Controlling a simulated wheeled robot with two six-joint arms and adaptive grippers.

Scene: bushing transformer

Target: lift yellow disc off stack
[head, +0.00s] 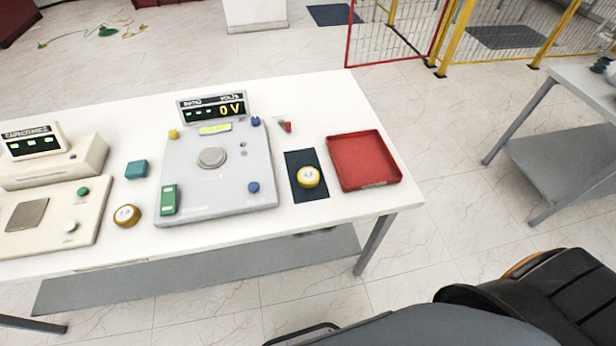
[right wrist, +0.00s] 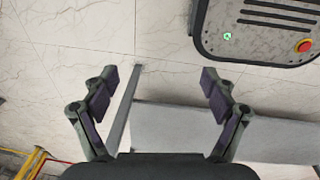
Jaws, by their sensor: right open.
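A yellow disc (head: 308,177) with a pale label on top lies on a dark blue mat (head: 305,189) near the right end of the white table. Whether other discs lie under it is hard to tell at this size. My right gripper (right wrist: 162,95) is open and empty in the right wrist view, with floor and a grey shelf beyond its fingers. No disc shows in that view. My left gripper is not in view.
A red tray (head: 366,184) stands right of the mat. A grey instrument (head: 214,191) reading 0 V stands left of it. A brown-gold round piece (head: 126,215), a teal block (head: 136,169) and a cream device (head: 58,221) are farther left. The table's front edge is clear.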

